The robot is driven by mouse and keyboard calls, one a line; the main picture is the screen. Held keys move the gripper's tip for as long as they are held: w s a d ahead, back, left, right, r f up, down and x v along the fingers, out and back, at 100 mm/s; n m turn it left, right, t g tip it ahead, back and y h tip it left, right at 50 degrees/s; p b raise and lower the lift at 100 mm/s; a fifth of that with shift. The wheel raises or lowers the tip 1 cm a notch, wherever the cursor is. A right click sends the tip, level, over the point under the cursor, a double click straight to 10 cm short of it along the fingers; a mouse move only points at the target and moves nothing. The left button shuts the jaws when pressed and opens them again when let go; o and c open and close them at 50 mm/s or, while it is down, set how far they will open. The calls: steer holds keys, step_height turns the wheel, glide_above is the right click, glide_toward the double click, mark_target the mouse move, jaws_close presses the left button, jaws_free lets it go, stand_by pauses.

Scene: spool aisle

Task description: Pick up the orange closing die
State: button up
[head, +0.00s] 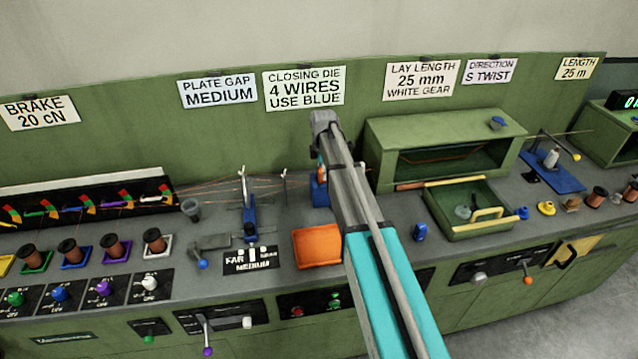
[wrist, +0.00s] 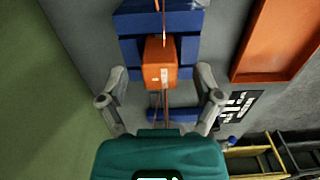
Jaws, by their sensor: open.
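The orange closing die (wrist: 158,62) is a small block with pale marks, seated in a blue holder (wrist: 127,22) in the wrist view. A wire runs through or along it. My gripper (wrist: 160,100) is open, with its grey fingers to either side of the die's near end and a gap on both sides. In the head view a bit of the orange die (head: 321,167) shows above the blue holder (head: 319,192), beside my arm. My arm hides the gripper's fingers there.
An orange tray (head: 317,247) lies on the bench in front of the holder. Copper wires run in from the left past a blue stand (head: 250,218). A green box (head: 440,145) and a green tray (head: 470,230) are right of my arm. A sign (head: 304,88) reads "closing die 4 wires use blue".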

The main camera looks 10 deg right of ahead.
steer(key=shift+f+b, duration=0.3)
steer(key=shift+f, duration=0.2)
steer(key=shift+c, duration=0.3)
jaws_close()
